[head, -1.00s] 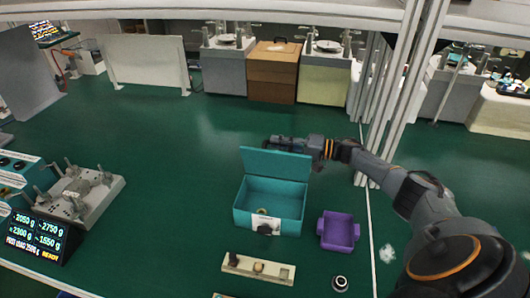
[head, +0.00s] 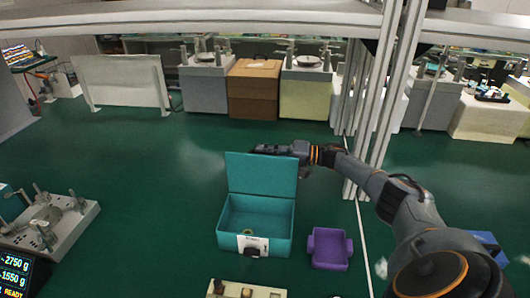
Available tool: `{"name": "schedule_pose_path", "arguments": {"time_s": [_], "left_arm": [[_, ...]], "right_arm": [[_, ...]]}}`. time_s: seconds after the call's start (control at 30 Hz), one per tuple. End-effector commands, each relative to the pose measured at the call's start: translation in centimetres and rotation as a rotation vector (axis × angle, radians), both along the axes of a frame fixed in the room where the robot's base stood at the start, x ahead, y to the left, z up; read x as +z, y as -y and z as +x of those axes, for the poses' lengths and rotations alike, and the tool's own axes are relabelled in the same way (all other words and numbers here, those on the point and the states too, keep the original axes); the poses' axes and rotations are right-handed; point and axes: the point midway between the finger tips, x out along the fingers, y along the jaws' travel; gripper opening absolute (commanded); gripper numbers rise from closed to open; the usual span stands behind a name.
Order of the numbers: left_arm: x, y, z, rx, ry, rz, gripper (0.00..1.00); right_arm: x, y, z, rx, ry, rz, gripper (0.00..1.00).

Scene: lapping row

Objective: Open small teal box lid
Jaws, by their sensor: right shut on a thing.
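The small teal box (head: 225,241) stands on the green surface with its lid (head: 262,175) raised, about upright at the back edge. Its inside is open to view, and a small yellowish ring (head: 247,231) lies in it. A white label and a dark latch (head: 253,250) are on its front. My right gripper (head: 272,150) is at the lid's top edge, reaching in from the right. Its fingers are partly hidden behind the lid, and it is shut on the lid. My left gripper is not in view.
A purple tray (head: 314,258) stands close to the box's right side. A pale block with small parts (head: 270,291) lies in front. A grey fixture plate (head: 62,240) and a display (head: 15,272) are at left. Metal posts (head: 375,110) rise behind my right arm. The green surface left of the box is clear.

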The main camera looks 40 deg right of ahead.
Motion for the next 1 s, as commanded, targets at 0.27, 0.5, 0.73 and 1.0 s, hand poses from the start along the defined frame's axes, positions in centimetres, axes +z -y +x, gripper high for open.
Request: {"name": "schedule_pose_path", "arguments": {"time_s": [0.27, 0.5, 0.73, 1.0], "left_arm": [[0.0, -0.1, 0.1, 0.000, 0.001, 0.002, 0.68], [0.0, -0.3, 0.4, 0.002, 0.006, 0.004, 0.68], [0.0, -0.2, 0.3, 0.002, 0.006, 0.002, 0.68], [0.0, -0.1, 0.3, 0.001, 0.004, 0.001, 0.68]], "right_arm": [[-0.4, -0.1, -0.1, 0.001, -0.006, -0.002, 0.37], [-0.2, 0.0, -0.1, 0.001, -0.003, -0.002, 0.37], [-0.3, 1.7, -2.0, -0.001, -0.007, -0.003, 0.37], [-0.4, 5.6, -6.2, -0.002, -0.007, -0.002, 0.37]]}}
